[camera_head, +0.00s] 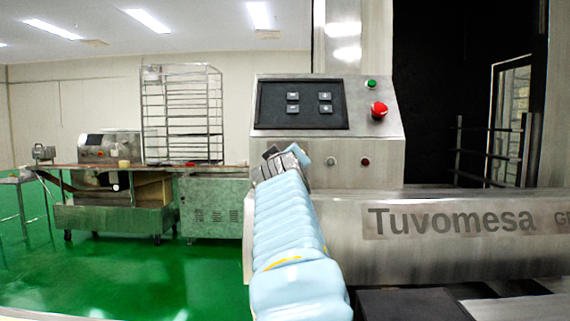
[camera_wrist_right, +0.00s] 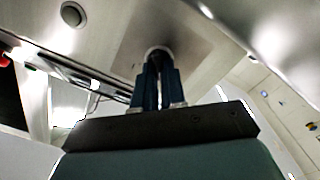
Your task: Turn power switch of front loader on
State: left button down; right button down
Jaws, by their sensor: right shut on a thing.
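The front loader's grey control cabinet (camera_head: 230,140) (camera_head: 385,148) stands at the centre. My right arm, in a pale blue cover, rises to its lower front panel. My right gripper (camera_head: 287,160) is at the left part of that panel. In the right wrist view its two dark fingers (camera_wrist_right: 158,80) are close together on a small round switch (camera_wrist_right: 157,51) on the metal face. The fingers hide most of this switch, so its turned position cannot be told. In the head view the gripper covers it. My left gripper is not in view.
Right of the gripper are a grey round knob (camera_head: 330,161) and a small red button (camera_head: 365,162). Above are a keypad (camera_head: 302,103), a green button (camera_head: 371,84) and a red emergency button (camera_head: 379,110). A labelled metal beam (camera_head: 450,245) runs right. Green floor (camera_head: 150,275) lies open at left.

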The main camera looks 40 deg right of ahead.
jog(key=m, duration=0.4)
jog(key=shift+b, duration=0.3)
jog(key=m, duration=0.4)
jog(key=shift+s+d+m, duration=0.15)
jog(key=shift+m, duration=0.15)
jog(key=m, duration=0.4)
jog(key=shift+s+d+m, duration=0.1)
jog(key=shift+m, duration=0.2)
jog(key=shift+d+m+p, duration=0.1)
jog(key=shift+m+p, duration=0.35)
jog(key=shift+m, duration=1.55)
jog(key=c, duration=1.2)
grip_release()
jog(key=shift+s, duration=0.1)
